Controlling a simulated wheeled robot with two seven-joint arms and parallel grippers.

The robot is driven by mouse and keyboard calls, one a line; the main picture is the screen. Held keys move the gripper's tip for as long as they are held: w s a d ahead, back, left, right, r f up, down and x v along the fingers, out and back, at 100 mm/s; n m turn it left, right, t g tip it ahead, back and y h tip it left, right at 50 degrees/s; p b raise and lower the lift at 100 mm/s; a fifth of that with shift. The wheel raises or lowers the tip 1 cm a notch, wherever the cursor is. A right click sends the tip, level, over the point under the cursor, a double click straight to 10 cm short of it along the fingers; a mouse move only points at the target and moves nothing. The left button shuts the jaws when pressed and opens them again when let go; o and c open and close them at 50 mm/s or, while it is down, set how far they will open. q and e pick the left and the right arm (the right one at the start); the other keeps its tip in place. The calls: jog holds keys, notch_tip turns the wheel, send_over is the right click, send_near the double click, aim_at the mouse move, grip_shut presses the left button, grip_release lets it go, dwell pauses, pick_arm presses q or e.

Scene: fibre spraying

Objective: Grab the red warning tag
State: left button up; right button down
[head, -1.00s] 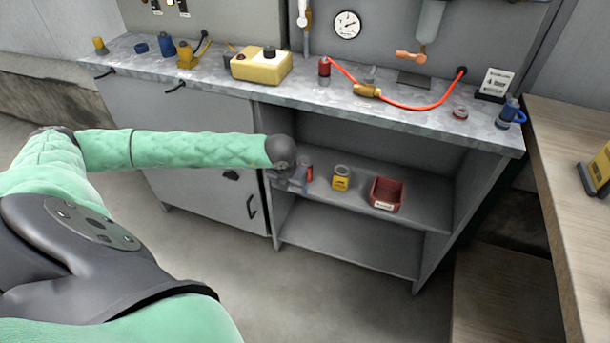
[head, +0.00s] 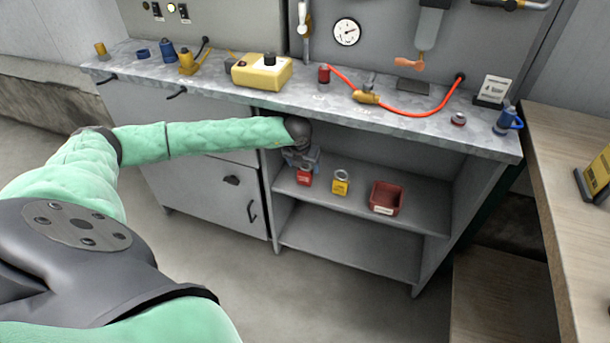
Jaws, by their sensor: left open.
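The red warning tag (head: 304,178) stands on the upper shelf of the open cabinet, near its left end. Its upper part is close to or partly hidden by my left gripper (head: 302,163). The left gripper points down just above and behind the tag, with jaws open. I cannot tell whether its fingers touch the tag. A yellow tag (head: 340,185) with a ring on top stands just to the right of the red one. My right gripper is not in view.
A red bin (head: 386,198) sits further right on the same shelf (head: 425,215). The lower shelf (head: 350,250) is empty. The worktop (head: 400,115) overhangs close above my left wrist. It carries a yellow box (head: 261,72) and a red hose (head: 420,112).

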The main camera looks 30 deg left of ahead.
aim_at(304, 171)
pick_arm(q)
jog(key=shift+x, duration=2.35)
jog(key=shift+s, duration=0.2)
jog(key=c, duration=1)
